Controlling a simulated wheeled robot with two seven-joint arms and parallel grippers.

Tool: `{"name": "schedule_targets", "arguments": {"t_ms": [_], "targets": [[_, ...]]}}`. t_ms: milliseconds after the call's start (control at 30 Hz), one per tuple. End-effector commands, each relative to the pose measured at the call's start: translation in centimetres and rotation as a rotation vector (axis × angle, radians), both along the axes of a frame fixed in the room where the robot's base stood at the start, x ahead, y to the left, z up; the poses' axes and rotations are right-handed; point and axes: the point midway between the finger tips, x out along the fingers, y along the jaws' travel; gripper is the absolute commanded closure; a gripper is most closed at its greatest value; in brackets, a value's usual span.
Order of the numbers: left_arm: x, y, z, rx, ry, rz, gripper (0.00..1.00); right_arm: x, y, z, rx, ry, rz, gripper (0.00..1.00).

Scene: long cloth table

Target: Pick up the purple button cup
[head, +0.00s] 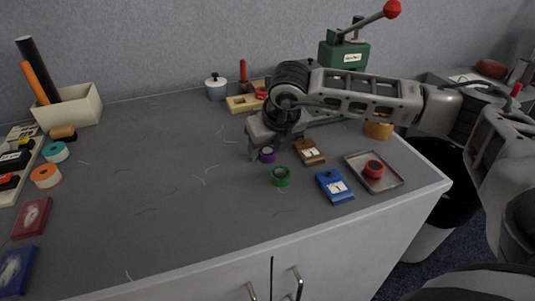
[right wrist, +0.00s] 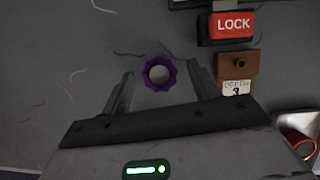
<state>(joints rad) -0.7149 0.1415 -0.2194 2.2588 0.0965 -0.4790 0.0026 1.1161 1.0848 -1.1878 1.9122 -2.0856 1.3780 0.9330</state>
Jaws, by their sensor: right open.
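The purple button cup (head: 267,155) stands on the grey table, a small round cup with a scalloped purple rim and a pale inside. In the right wrist view the cup (right wrist: 160,73) lies between the tips of my right gripper (right wrist: 160,80), with gaps on both sides. My right gripper (head: 265,150) is open and empty, low over the table at the cup; it partly hides the cup in the head view. I cannot tell the exact height of the fingertips. My left gripper is not in view.
A green cup (head: 280,176), a brown block (head: 309,151) and a blue block (head: 334,187) stand near the purple cup. A metal tray (head: 392,183) holds a red cup (head: 373,169). A green press (head: 343,55) stands behind. The table's middle left is clear except for loose threads.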

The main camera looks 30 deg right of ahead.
Motion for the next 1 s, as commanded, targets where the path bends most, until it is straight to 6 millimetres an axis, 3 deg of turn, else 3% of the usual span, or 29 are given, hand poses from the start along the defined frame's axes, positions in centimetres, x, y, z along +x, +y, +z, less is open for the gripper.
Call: {"name": "schedule_targets", "arguments": {"t_ms": [267, 433, 467, 800, 1000], "targets": [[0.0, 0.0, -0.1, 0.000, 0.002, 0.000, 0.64, 0.2, 0.0, -0.4, -0.001, -0.001, 0.001, 0.39], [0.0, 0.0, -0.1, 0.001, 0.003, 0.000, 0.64, 0.2, 0.0, -0.3, 0.000, -0.001, 0.000, 0.83], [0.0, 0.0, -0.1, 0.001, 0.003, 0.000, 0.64, 0.2, 0.0, -0.3, 0.000, -0.001, 0.000, 0.87], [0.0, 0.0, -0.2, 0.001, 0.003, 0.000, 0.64, 0.2, 0.0, -0.1, 0.001, -0.002, 0.000, 0.87], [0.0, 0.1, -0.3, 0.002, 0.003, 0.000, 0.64, 0.2, 0.0, 1.6, 0.001, -0.005, -0.001, 0.87]]}}
